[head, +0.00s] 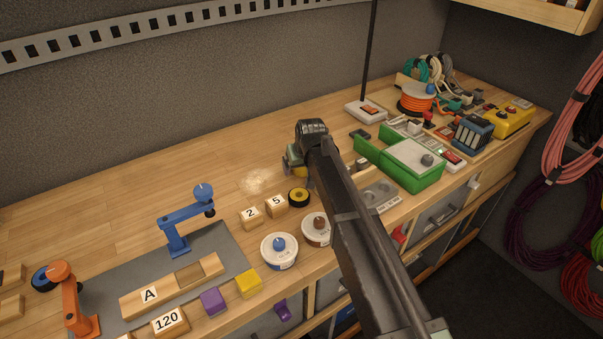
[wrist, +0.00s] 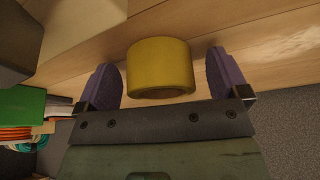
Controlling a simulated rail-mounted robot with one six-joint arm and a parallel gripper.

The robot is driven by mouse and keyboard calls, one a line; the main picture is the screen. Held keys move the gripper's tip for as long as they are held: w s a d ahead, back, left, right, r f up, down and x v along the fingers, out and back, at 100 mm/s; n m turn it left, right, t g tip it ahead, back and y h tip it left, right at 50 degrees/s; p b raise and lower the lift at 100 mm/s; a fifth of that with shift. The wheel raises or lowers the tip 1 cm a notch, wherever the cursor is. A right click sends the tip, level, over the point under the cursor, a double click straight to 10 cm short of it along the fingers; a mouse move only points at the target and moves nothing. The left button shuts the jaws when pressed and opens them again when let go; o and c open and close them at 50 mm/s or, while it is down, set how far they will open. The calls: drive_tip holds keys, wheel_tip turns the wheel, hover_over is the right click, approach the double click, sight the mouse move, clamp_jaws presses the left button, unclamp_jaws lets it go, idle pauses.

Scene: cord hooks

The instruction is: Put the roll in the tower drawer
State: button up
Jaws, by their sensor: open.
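A yellow roll (wrist: 160,68) lies between the two purple fingers of my gripper in the wrist view, with a visible gap on each side. In the head view, a small yellow patch of it (head: 301,172) shows under my gripper (head: 296,164), the rest hidden by the gripper and arm. My gripper is open, low over the bench. A black roll with a yellow centre (head: 299,197) lies just in front. Grey drawer fronts (head: 437,215) show under the bench's front edge at right; I cannot tell which is the tower drawer.
Blocks marked 2 (head: 251,218) and 5 (head: 276,206) and a blue-knobbed spool (head: 280,251) stand left of my arm. A green box (head: 415,164) stands to its right. The bench behind my gripper is mostly clear. Cords hang at far right.

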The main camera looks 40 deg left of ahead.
drive_tip(key=c, duration=1.1)
drive_tip(key=shift+o, duration=0.2)
wheel_tip(320, 180, up, 20)
drive_tip(key=p, duration=2)
